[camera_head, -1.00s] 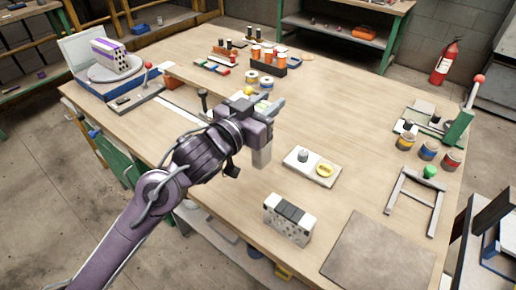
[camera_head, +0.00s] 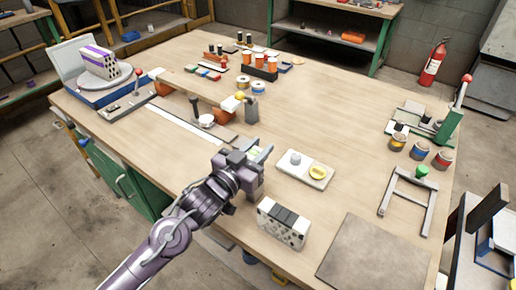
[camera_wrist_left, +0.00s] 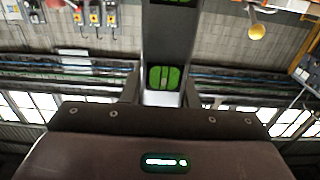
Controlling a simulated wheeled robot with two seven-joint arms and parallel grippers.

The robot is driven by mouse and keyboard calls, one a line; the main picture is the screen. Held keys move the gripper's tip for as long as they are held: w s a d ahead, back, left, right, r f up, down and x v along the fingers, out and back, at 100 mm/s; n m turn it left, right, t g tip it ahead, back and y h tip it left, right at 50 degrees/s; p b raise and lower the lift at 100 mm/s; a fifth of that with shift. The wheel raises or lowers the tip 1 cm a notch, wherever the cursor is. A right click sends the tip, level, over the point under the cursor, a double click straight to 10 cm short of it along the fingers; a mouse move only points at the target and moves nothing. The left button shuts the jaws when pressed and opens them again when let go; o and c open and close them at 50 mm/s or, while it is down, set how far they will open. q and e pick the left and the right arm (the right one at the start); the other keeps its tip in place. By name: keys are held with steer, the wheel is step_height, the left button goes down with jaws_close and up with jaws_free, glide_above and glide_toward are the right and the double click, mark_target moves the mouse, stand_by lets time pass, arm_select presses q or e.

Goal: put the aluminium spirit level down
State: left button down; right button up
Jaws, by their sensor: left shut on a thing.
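The aluminium spirit level (camera_wrist_left: 163,45) is a grey bar with green vial windows. In the left wrist view it runs up from between my fingers to the top edge. My left gripper (camera_head: 262,158) is shut on it, above the near part of the wooden workbench (camera_head: 330,120). In the head view the level is mostly hidden by the gripper, with only a small greenish patch showing beside the fingers. I cannot tell whether it touches the bench. My right gripper is not in view.
A grey mat (camera_head: 372,255) and metal frame (camera_head: 408,200) lie farther right. Bare wood shows in the bench's middle.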

arm_select(q)
steer(key=c, duration=1.1)
jaws_free()
steer(key=shift+f, duration=0.15)
steer(key=shift+r, duration=0.2)
steer(key=shift+b+v, duration=0.8)
steer(key=shift+v, duration=5.25)
